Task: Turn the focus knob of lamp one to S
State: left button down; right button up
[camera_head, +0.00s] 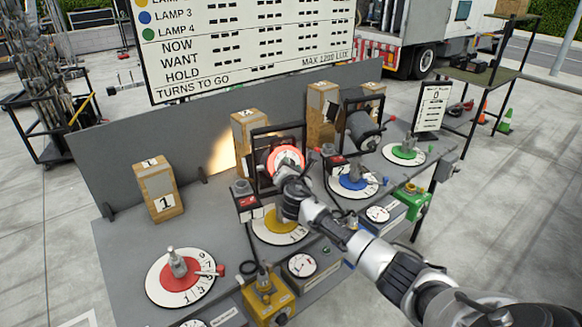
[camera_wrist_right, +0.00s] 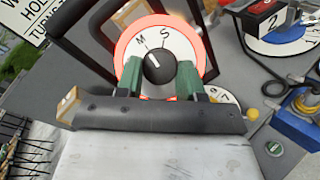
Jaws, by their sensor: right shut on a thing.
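The lamp with a red-ringed face (camera_head: 286,160) stands in a black frame at the middle of the bench. In the right wrist view its white dial (camera_wrist_right: 182,46) carries the letters M and S. The black focus knob (camera_wrist_right: 158,68) sits at its centre, its white line pointing up and left, nearer M than S. My right gripper (camera_wrist_right: 159,72) has its green fingers on both sides of the knob and is shut on it. In the head view my right gripper (camera_head: 287,184) covers part of the lamp face. My left gripper is not in view.
A second lamp (camera_head: 363,130) stands to the right. Round dials with red (camera_head: 153,284), yellow (camera_head: 258,236), blue (camera_head: 372,190) and green (camera_head: 393,157) centres lie on the bench. A yellow box (camera_head: 268,300) is at the front; a grey panel (camera_head: 105,155) runs behind.

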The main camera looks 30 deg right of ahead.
jog(key=shift+w+a+r+m+g+h+p, duration=0.1)
jog(key=shift+m+g+h+p, duration=0.15)
jog(key=shift+m+g, duration=0.95)
jog(key=shift+w+a+r+m+g+h+p, duration=0.15)
jog(key=shift+m+g, duration=0.25)
jog(key=shift+m, duration=1.6)
jog(key=shift+s+d+m+g+h+p, duration=0.1)
jog(key=shift+m+g+h+p, duration=0.2)
jog(key=shift+m+g, duration=0.9)
jog(key=shift+m, duration=0.6)
jog(key=o, duration=0.9)
